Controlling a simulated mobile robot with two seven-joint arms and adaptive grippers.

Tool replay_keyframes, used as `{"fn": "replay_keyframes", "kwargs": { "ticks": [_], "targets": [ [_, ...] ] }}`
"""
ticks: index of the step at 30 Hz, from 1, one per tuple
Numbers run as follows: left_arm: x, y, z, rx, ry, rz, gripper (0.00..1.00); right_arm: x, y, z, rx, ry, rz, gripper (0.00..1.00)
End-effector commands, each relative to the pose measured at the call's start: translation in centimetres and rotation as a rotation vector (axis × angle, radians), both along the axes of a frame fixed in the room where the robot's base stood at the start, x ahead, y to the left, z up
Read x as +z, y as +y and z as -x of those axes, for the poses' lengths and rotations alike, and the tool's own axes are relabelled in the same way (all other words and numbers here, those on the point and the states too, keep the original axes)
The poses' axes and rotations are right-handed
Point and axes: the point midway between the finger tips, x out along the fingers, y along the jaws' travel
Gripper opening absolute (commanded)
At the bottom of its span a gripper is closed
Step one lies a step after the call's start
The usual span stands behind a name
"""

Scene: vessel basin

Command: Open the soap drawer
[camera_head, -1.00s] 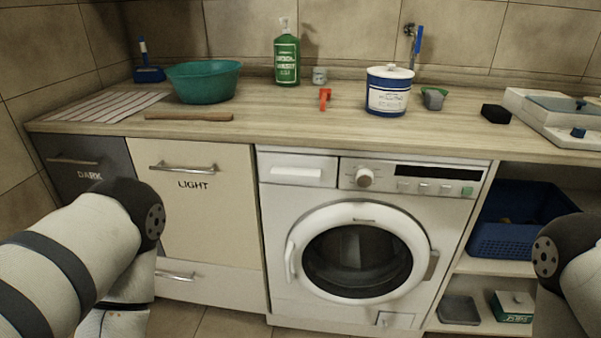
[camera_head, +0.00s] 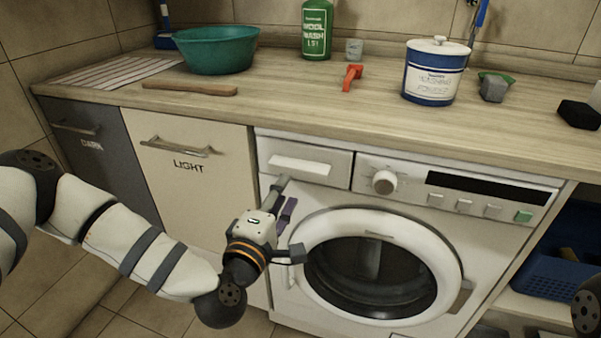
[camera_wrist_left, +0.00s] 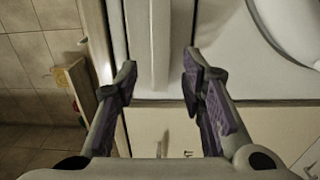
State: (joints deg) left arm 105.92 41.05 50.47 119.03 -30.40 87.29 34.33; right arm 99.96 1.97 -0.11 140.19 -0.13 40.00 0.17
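The soap drawer (camera_head: 335,168) is at the top left of the white washing machine, flush with its front, with a pale horizontal handle (camera_head: 300,165). My left gripper (camera_head: 290,217) is in front of the machine, just below the drawer and left of the round door. Its fingers are spread and empty. In the left wrist view, the drawer handle (camera_wrist_left: 152,40) shows as a white bar ahead of the gap between the open fingers (camera_wrist_left: 160,75). I see no contact with it. My right gripper is out of view.
The round door (camera_head: 370,270) is shut, its rim close beside my left gripper. The light cabinet (camera_head: 185,190) stands to the left. The counter (camera_head: 300,105) overhangs above, holding a teal basin (camera_head: 215,52) and a white-blue tub (camera_head: 435,75).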

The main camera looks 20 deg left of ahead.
Motion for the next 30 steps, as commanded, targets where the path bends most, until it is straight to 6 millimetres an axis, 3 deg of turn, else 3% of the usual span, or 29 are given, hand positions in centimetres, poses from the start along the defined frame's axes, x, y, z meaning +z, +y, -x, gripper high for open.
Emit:
{"fn": "replay_keyframes", "kwargs": {
  "ticks": [3,9,20,25,30],
  "targets": [
    [0.0,-0.1,-3.2,0.0,-0.001,-0.002,0.37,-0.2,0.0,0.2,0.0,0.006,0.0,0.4],
    [-0.2,-0.3,-6.8,-0.003,0.003,-0.002,0.37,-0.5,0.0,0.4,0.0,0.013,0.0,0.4],
    [-0.1,-0.4,-7.9,-0.004,0.005,-0.002,0.37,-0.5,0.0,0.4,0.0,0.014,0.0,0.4],
    [-0.1,-0.4,-7.9,-0.004,0.005,-0.002,0.0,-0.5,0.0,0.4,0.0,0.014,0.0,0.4],
    [-0.2,-0.4,-7.8,-0.004,0.007,-0.002,0.0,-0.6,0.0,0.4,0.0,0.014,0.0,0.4]
  ]
}}
